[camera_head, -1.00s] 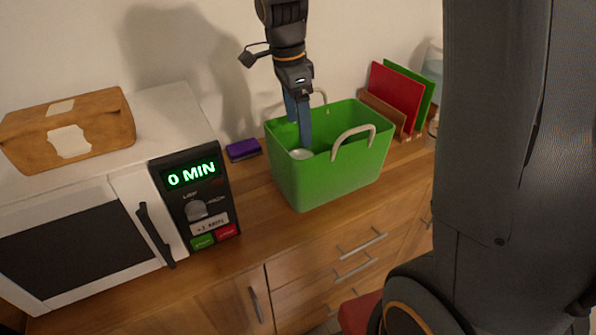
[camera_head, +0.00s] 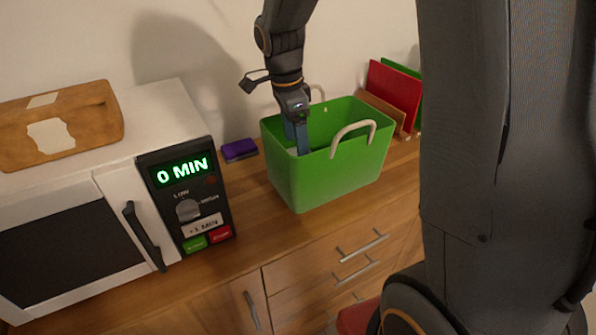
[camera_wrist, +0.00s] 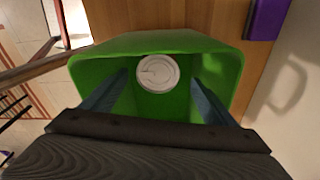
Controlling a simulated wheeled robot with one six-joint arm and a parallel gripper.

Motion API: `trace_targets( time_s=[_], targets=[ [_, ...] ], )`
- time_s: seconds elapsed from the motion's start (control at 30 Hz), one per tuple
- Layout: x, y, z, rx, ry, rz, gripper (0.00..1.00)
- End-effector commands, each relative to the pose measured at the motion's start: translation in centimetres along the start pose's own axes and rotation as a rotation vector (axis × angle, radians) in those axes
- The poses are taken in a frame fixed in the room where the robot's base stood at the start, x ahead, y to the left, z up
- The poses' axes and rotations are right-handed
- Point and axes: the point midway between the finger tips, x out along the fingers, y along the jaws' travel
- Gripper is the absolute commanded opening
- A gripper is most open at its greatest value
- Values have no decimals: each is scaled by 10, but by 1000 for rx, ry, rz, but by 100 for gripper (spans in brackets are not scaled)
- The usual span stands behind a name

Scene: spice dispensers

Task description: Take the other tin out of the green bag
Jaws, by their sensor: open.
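The green bag (camera_head: 335,176) is an open-topped green tub with two pale handles, standing on the wooden counter. It also shows in the wrist view (camera_wrist: 213,50). A round tin with a whitish lid (camera_wrist: 157,73) is inside the bag in the wrist view, its top facing the camera. My gripper (camera_head: 298,152) reaches down into the left part of the bag. In the wrist view its blue fingers (camera_wrist: 158,92) are spread apart, with the tin's lid showing between and beyond them. The tin is hidden in the head view.
A microwave (camera_head: 105,190) reading 0 MIN stands left of the bag, with a brown paper package (camera_head: 60,122) on top. A purple item (camera_head: 239,149) lies between microwave and bag. Red and green boards (camera_head: 393,94) stand in a rack behind right.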

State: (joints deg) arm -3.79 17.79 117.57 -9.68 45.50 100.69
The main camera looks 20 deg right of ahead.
Motion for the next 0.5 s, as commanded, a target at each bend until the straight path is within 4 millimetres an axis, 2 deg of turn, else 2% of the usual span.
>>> trace_targets(
  time_s=[0.3, 0.5],
  targets=[
    [41, 4, 1, -1, 0, 3, 80],
    [47, 4, 1, -1, 0, 0, 80]
  ],
)
